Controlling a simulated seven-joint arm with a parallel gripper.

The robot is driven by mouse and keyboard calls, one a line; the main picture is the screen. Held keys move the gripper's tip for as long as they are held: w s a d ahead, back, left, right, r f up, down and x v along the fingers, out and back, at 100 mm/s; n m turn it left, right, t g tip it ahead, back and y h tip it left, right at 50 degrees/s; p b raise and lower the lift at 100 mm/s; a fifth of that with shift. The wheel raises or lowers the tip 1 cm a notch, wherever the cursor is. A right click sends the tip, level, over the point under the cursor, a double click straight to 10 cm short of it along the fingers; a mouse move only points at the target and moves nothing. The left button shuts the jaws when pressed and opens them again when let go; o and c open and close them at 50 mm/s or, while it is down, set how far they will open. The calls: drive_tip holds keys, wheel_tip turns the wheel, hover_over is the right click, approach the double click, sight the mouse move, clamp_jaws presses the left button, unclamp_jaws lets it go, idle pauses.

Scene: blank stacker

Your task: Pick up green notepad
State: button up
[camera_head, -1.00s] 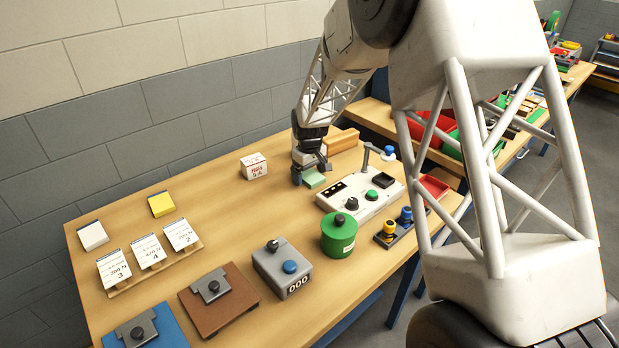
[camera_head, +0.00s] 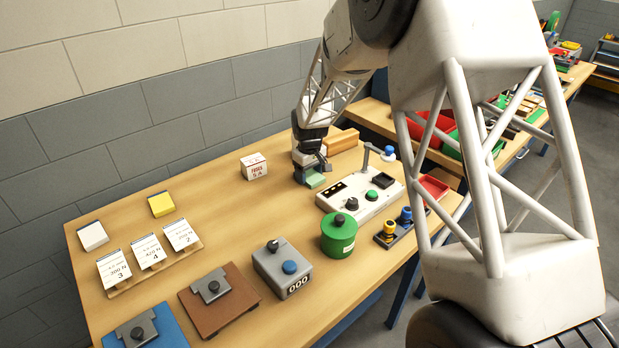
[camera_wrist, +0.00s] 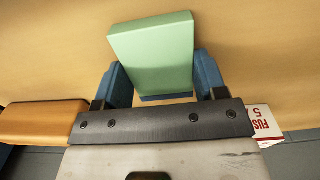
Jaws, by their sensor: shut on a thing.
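The green notepad (camera_wrist: 153,52) is pale green and lies between the two blue fingers of my gripper (camera_wrist: 154,85) in the wrist view. In the head view the notepad (camera_head: 315,180) shows beside my gripper (camera_head: 308,176), low over the wooden table (camera_head: 225,215). I cannot tell whether the pad touches the table top.
A white fuse box (camera_head: 254,166) stands left of my gripper. A wooden block (camera_head: 341,140) is behind it, and a white control panel (camera_head: 345,207) is close on the right. Yellow (camera_head: 161,204) and white (camera_head: 93,235) notepads lie at the far left. The table's middle is clear.

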sight(310, 175)
drive_tip(key=shift+r, duration=0.1)
wheel_tip(310, 175, up, 10)
idle(0.8)
